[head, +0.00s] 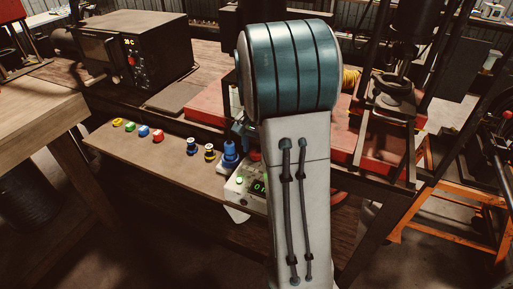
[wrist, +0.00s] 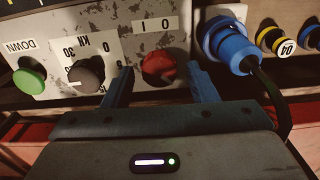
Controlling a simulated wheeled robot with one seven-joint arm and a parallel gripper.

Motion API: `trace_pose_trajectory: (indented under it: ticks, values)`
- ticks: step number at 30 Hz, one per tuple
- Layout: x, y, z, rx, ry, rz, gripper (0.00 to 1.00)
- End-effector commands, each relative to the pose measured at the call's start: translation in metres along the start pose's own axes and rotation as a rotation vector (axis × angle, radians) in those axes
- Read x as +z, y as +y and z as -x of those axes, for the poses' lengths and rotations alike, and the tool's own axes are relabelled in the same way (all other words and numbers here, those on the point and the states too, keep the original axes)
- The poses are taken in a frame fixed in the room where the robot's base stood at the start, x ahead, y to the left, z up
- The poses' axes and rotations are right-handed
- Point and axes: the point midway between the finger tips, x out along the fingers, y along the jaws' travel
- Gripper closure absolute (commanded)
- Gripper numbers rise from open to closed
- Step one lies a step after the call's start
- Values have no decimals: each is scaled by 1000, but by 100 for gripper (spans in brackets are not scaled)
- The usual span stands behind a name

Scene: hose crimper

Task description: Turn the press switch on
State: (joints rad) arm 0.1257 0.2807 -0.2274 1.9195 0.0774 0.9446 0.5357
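The red rotary switch (wrist: 158,67) is on the worn white press panel (wrist: 115,40) in the wrist view, beside the marks "1" and "0", which appear upside down. I cannot tell which mark it points to. My gripper (wrist: 160,72) is open, with one dark blue finger on each side of the switch. Gaps show between the fingers and the switch, and nothing is held. In the head view the panel (head: 237,188) shows partly, with a green button and a lit display; my arm hides the switch and most of my gripper.
In the wrist view a grey "kN" knob (wrist: 87,73) and a green "DOWN" button (wrist: 29,80) lie left of the switch. A blue plug (wrist: 230,48) with a black cable is close to the right finger. A wooden workbench (head: 42,118) stands at left.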

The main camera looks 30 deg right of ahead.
Motion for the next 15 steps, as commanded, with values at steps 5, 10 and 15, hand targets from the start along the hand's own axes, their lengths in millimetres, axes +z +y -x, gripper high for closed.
trace_pose_trajectory:
  ticks: [5, 10, 15]
  values:
    - [1, 0, -1, 2, -2, 1, 45]
    - [1, 0, 2, 2, -3, 2, 45]
    - [0, 0, 24, -1, 1, 2, 45]
